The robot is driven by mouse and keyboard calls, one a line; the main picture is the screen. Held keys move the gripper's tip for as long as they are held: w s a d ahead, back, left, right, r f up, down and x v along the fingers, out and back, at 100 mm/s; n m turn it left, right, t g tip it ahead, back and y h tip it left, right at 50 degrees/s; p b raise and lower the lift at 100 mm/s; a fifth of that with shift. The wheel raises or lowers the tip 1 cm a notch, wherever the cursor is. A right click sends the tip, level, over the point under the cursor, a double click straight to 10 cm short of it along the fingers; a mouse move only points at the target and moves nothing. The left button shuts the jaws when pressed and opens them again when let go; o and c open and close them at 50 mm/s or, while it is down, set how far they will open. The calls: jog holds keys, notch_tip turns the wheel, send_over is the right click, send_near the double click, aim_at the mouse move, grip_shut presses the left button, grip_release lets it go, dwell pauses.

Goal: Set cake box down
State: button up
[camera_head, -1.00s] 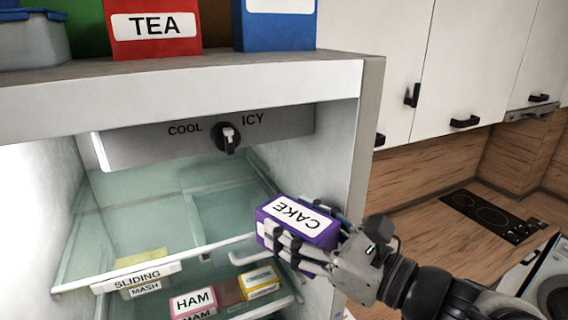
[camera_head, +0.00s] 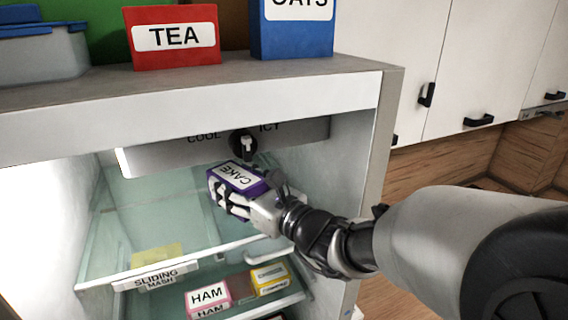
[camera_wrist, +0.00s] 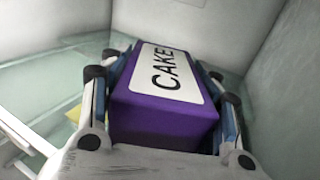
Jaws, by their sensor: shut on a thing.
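The purple cake box (camera_head: 238,177) with a white CAKE label is inside the open fridge, above the upper glass shelf (camera_head: 133,222) and below the dial. My gripper (camera_head: 232,200) is shut on the box, its fingers along the two sides. In the wrist view the cake box (camera_wrist: 160,115) sits between the fingers of my gripper (camera_wrist: 160,100), label facing up. The box looks tilted in the head view. Its underside is hidden, and I cannot tell whether it touches the shelf.
A HAM box (camera_head: 208,297) and a yellow box (camera_head: 269,278) are on the lower shelf. The COOL/ICY dial (camera_head: 243,143) hangs close above the box. The upper shelf looks mostly bare.

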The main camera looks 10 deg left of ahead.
jog(key=shift+w+a+f, duration=0.1)
jog(key=shift+a+f, duration=0.1)
notch_tip(320, 180, down, 2)
jog(key=shift+f, duration=0.15)
jog(key=shift+f+p, duration=0.3)
jog(key=shift+f, duration=0.1)
jog(key=shift+f+b, duration=0.15)
jog(key=shift+b, duration=0.15)
jog(key=o, duration=1.4)
jog(key=shift+d, duration=0.1)
